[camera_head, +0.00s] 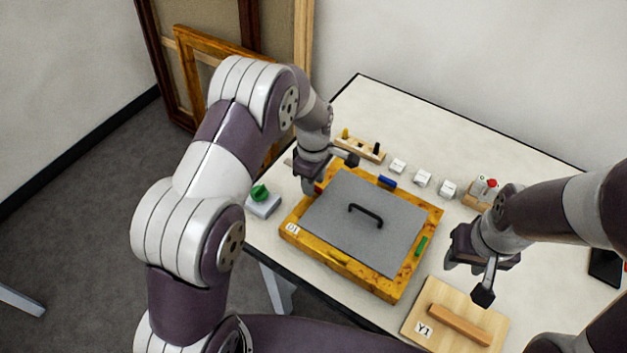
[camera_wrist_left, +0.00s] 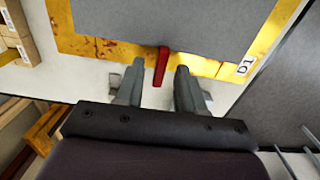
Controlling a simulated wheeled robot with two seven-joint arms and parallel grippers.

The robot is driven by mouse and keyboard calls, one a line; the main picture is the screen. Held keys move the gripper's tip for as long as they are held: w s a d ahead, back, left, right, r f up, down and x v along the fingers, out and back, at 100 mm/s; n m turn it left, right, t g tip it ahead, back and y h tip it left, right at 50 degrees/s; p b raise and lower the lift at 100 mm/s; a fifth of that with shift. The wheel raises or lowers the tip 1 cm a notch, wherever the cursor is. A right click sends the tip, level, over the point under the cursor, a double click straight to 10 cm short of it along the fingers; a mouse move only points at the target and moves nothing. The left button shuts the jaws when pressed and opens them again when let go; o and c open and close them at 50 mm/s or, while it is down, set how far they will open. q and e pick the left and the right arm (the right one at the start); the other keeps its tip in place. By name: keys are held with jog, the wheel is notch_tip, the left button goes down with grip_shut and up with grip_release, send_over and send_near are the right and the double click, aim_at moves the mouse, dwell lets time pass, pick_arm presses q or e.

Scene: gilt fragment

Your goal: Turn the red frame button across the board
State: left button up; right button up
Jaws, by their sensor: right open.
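The red frame button (camera_wrist_left: 160,66) is a narrow bar at the edge of the gilt frame (camera_wrist_left: 105,50), marked D1. It projects outward past the frame edge. My left gripper (camera_wrist_left: 157,80) is open, with one finger on each side of the button and a visible gap on both sides. In the head view the left gripper (camera_head: 326,176) is at the frame's upper left and mostly hides the button. The grey board (camera_head: 335,225) with a black handle lies inside the frame (camera_head: 292,234). My right gripper (camera_head: 468,273) is open and empty, right of the frame.
A blue button (camera_head: 387,181), a green button (camera_head: 420,246) and a yellow button (camera_head: 336,257) sit on the other sides. A green knob box (camera_head: 262,202) stands left. White blocks (camera_head: 422,178) stand behind. A wooden board Y1 (camera_head: 415,312) lies front right.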

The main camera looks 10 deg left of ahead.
pick_arm(q)
notch_tip(320, 180, up, 12)
jog(key=shift+b, duration=0.4)
jog(key=s+a+m, duration=0.2)
jog(key=s+m, duration=0.5)
jog(key=s, duration=0.2)
jog(key=s+a+f+m+t, duration=0.1)
jog(key=s+a+m, duration=0.2)
jog(key=s+m, duration=0.4)
jog(key=s, duration=0.3)
jog(key=shift+f, duration=0.2)
